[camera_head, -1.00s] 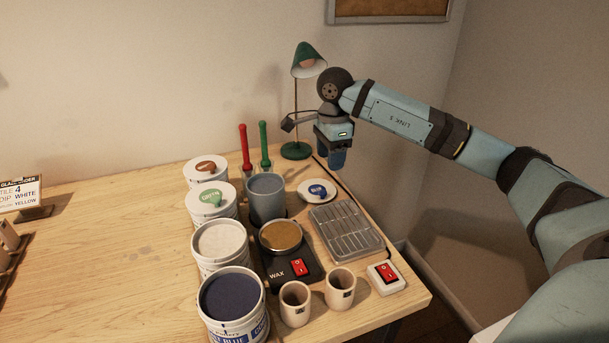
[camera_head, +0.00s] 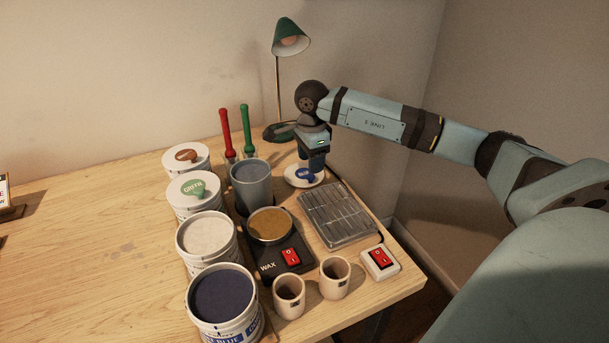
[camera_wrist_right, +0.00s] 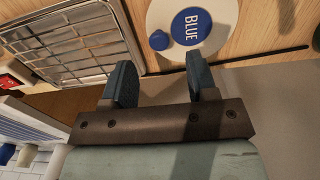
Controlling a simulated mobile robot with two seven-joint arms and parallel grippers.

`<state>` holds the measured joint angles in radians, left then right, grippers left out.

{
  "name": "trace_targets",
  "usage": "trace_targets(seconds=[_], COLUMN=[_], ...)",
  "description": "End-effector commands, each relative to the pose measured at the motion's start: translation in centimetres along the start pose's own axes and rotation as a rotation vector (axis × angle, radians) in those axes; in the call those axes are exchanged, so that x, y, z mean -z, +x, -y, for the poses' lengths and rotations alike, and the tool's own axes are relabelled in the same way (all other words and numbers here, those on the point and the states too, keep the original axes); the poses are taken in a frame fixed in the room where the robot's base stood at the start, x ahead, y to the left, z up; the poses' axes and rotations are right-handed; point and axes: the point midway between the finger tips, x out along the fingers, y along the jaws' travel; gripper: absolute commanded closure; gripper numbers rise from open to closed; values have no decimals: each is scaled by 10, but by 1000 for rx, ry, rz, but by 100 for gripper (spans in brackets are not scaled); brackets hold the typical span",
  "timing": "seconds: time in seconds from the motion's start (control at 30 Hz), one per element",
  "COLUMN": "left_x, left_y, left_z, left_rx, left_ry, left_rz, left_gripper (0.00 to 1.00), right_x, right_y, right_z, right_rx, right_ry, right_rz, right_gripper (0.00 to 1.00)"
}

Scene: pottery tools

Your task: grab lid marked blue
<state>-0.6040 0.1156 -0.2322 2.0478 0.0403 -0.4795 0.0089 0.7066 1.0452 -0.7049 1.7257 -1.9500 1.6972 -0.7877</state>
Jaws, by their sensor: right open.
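The lid marked blue (camera_head: 296,179) is a white disc with a blue round label and a blue knob, lying on the table behind the metal rack. In the right wrist view the lid (camera_wrist_right: 215,12) shows at the top, its label reading BLUE, with the knob (camera_wrist_right: 159,40) at its lower left. My right gripper (camera_head: 316,168) hangs over the lid's right side and hides part of it. In the right wrist view my right gripper (camera_wrist_right: 160,75) is open, with nothing between its fingers. My left gripper is not in view.
A metal rack (camera_head: 338,216) lies just in front of the lid. A grey-blue container (camera_head: 251,190) stands to its left, with a green lamp (camera_head: 291,37) behind. White tubs, including one with a green-marked lid (camera_head: 193,188), line the left. A wax warmer (camera_head: 279,254) and cups stand in front.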

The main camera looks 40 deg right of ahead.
Motion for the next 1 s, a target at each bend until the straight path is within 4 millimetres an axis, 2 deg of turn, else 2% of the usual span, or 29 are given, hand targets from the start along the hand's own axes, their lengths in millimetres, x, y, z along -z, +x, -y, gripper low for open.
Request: trace_targets(seconds=[0.3,0.53,0.57,0.77,1.0], left_x=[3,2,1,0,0], left_y=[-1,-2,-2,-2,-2], left_z=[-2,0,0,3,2], left_rx=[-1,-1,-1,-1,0], left_ry=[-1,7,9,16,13], left_rz=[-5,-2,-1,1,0], left_gripper=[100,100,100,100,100], right_x=[-1,-1,-1,-1,-1], right_y=[43,46,46,46,46], right_z=[-2,-2,-2,-2,-2], right_rx=[-2,0,0,0,0], right_ry=[1,0,0,0,0], right_rz=[1,0,0,0,0], right_gripper=[47,47,52,98,100])
